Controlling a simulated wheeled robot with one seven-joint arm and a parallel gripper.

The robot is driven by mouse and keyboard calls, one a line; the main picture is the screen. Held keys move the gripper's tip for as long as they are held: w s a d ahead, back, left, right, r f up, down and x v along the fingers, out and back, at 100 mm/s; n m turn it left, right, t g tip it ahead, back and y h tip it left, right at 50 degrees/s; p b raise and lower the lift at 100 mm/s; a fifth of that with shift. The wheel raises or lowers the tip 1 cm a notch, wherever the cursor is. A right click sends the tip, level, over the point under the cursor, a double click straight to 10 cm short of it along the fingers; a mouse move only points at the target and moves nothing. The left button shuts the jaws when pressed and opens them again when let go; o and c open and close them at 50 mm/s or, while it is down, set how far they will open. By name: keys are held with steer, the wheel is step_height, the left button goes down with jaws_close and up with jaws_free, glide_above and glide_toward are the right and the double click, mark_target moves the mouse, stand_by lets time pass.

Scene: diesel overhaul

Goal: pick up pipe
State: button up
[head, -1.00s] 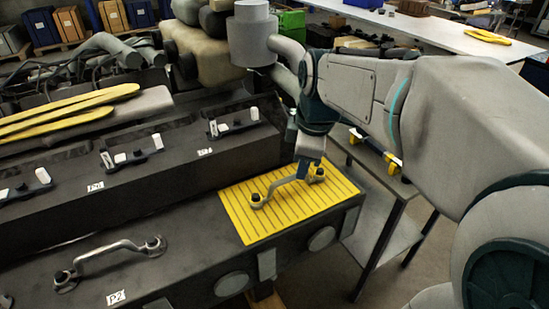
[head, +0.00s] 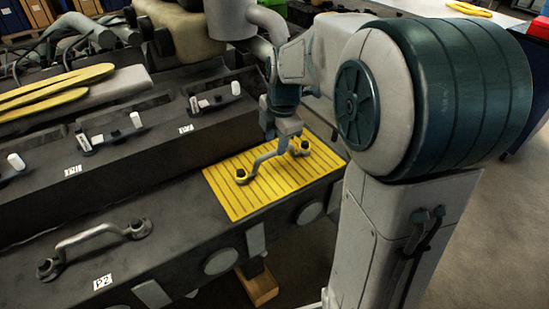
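A bent grey metal pipe (head: 266,161) with a dark fitting at each end lies on the yellow slatted mat (head: 230,202) in the head view. My gripper (head: 287,138) points down at the pipe's right part, at or very close to it. Its fingers are small and partly merge with the pipe, so I cannot tell whether they are open or closed on it. A second similar pipe (head: 88,234) is on the dark engine block at the lower left, by a label reading P2 (head: 103,282).
The dark engine block (head: 180,218) fills the left, with several black brackets along its stepped ledge. Yellow strips (head: 55,92) lie at the upper left. A grey cylinder (head: 232,18) and pipework stand behind my gripper. A wooden block (head: 258,286) is below the front edge.

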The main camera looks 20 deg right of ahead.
mark_target(275, 150)
steer(key=shift+w+f+p, duration=0.2)
steer(key=shift+f, duration=0.75)
steer(key=shift+w+f+p, duration=0.15)
steer(key=shift+w+f, duration=0.05)
steer(key=shift+f, duration=0.7)
steer(key=shift+w+f+p, duration=0.2)
steer(key=shift+f, duration=0.75)
jaws_close()
